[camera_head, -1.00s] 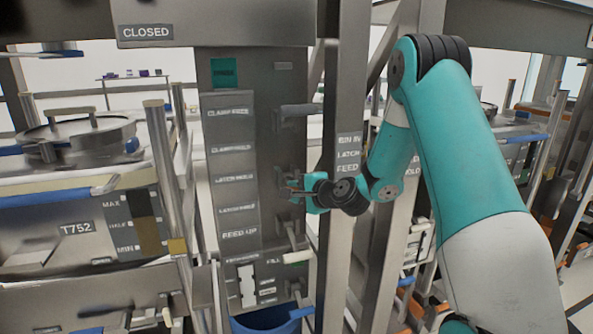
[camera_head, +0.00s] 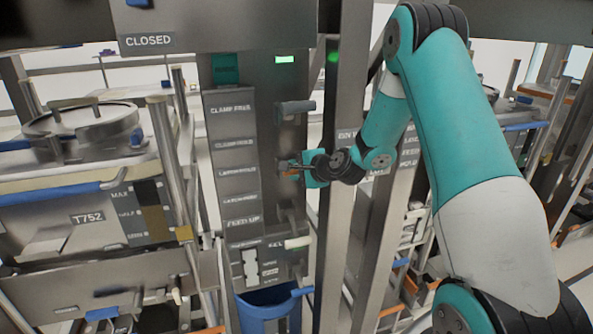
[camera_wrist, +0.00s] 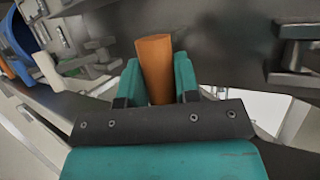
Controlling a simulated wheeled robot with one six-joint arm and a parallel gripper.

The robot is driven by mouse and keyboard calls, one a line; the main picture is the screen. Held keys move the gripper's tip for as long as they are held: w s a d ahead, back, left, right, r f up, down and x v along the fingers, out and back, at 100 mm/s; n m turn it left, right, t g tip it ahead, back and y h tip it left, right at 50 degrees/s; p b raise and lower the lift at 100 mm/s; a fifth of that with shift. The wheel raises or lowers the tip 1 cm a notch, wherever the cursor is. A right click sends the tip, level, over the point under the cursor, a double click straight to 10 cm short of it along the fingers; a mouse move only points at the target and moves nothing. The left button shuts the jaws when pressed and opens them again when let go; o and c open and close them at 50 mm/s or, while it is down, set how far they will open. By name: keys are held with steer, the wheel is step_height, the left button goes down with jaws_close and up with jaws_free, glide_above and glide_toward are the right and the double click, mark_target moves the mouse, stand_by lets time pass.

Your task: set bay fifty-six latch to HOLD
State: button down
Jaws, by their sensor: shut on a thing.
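The tall grey control panel (camera_head: 262,135) stands in the middle of the head view, with a column of labels; CLAMP FREE and FEED UP are legible, the latch rows are blurred. My gripper (camera_head: 296,168) is at the panel's right side, level with a latch row. In the wrist view, my gripper's teal fingers (camera_wrist: 158,85) are shut on an orange handle (camera_wrist: 155,68), one on each side. The handle's lower end is hidden by the gripper. A green lamp (camera_head: 285,60) glows at the panel's top.
A grey lever (camera_head: 295,107) sticks out above my gripper, and a pale-handled lever (camera_head: 297,243) below it. A metal post (camera_head: 345,100) with a green light stands close right. A blue bin (camera_head: 265,312) sits below. Machine T752 (camera_head: 90,215) is at left.

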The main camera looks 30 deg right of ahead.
steer(key=shift+w+d+r, duration=0.1)
steer(key=shift+w+r, duration=0.05)
steer(key=shift+r, duration=0.15)
steer(key=c, duration=0.8)
jaws_free()
steer(key=shift+f, duration=0.1)
steer(key=shift+s, duration=0.35)
steer(key=b+v, duration=0.5)
steer(key=v, duration=1.2)
steer(key=shift+w, duration=0.1)
